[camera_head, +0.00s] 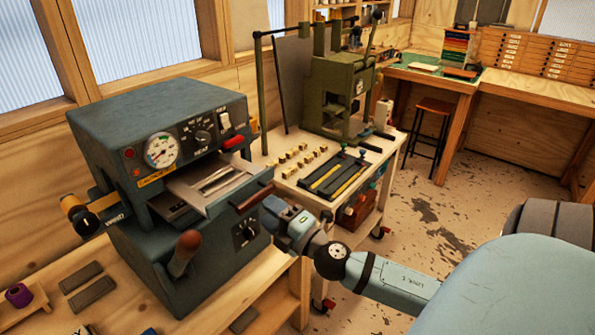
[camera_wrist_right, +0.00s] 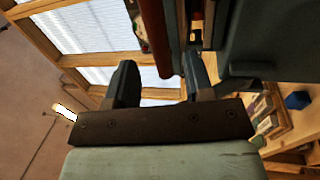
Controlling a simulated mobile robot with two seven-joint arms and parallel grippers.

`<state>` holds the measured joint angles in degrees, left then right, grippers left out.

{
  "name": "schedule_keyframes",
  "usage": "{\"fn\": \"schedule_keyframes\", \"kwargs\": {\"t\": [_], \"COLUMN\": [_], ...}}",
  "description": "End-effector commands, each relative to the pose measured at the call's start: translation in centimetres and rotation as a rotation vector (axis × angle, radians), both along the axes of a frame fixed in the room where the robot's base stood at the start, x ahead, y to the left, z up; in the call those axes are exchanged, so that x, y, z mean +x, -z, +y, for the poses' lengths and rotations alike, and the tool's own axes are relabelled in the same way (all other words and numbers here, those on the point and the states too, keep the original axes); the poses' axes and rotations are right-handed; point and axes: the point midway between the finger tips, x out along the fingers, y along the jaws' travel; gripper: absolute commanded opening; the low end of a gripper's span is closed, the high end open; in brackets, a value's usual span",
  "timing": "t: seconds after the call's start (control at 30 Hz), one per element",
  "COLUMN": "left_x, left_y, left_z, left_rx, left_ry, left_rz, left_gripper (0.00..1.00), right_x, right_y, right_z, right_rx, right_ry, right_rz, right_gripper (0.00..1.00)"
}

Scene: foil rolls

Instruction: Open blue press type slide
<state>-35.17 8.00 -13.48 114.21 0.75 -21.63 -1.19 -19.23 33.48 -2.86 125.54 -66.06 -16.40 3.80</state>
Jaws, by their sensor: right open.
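The blue press (camera_head: 150,130) stands on the bench at the left in the head view. Its flat metal slide (camera_head: 205,185) sticks out of the front slot, with a dark red-brown bar handle (camera_head: 252,197) at its outer end. My right gripper (camera_head: 277,208) is at the right end of this handle. In the right wrist view my right gripper (camera_wrist_right: 161,72) is open, and the handle (camera_wrist_right: 157,35) shows between its two fingers. I cannot tell whether a finger touches it. My left gripper is not in view.
A lever with a brown knob (camera_head: 187,243) rises in front of the press below the slide. A green press (camera_head: 340,95) stands on the table behind, with small brass blocks (camera_head: 292,155) and a dark tray (camera_head: 340,175). Open floor (camera_head: 430,220) lies to the right.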

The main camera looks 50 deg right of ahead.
Motion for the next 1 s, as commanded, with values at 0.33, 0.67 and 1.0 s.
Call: {"fn": "schedule_keyframes", "kwargs": {"t": [0.33, 0.67, 1.0], "left_x": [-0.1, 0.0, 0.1], "left_y": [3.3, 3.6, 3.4], "left_z": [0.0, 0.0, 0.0], "left_rx": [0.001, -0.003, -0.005], "left_ry": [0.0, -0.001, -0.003], "left_rz": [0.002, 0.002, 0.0], "left_gripper": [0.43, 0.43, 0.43], "right_x": [-6.3, -8.3, -8.2], "right_y": [1.7, 1.6, 1.6], "right_z": [-0.5, -0.6, -0.6], "right_rx": [0.002, -0.001, -0.001], "right_ry": [0.001, 0.0, 0.0], "right_rz": [0.002, -0.001, 0.0], "right_gripper": [0.48, 0.48, 0.48]}}
